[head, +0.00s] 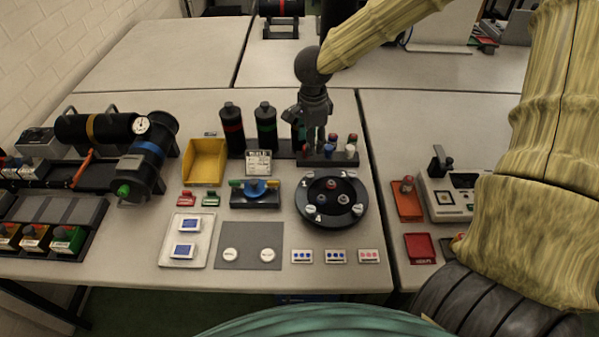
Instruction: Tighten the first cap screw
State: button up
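A round black flange or cap (333,221) lies on the table right of centre. Numbered white labels, one reading 1, ring its edge. Several small dark round spots and a reddish knob (331,183) show on its top; I cannot tell which are screws. My gripper (316,148) points down behind it, over a black rack (340,158) with several small coloured-top pieces. The fingertips are close to the rack's left part. They are too small and dark to tell whether they are open or hold anything.
Two dark bottles (232,130) stand left of my gripper. A yellow bin (204,161), a blue-handled fixture (255,193) and a grey mat (249,245) lie left of the flange. Cylinder equipment (147,160) fills the left. Orange and red trays (420,248) lie right.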

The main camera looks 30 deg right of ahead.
aim_at(310, 174)
jog(key=shift+g, duration=0.4)
jog(key=shift+s+a+f+p, duration=0.15)
jog(key=shift+s+f, duration=0.05)
jog(key=shift+f, duration=1.65)
jog(key=shift+s+a+f+p, duration=0.15)
jog(key=shift+s+f, duration=0.05)
jog(key=shift+f, duration=1.6)
jog(key=shift+s+a+f+p, duration=0.15)
jog(key=shift+s+f, duration=0.05)
jog(key=shift+f, duration=1.65)
grip_shut()
jog(key=shift+r+p, duration=0.15)
jog(key=shift+p, duration=0.15)
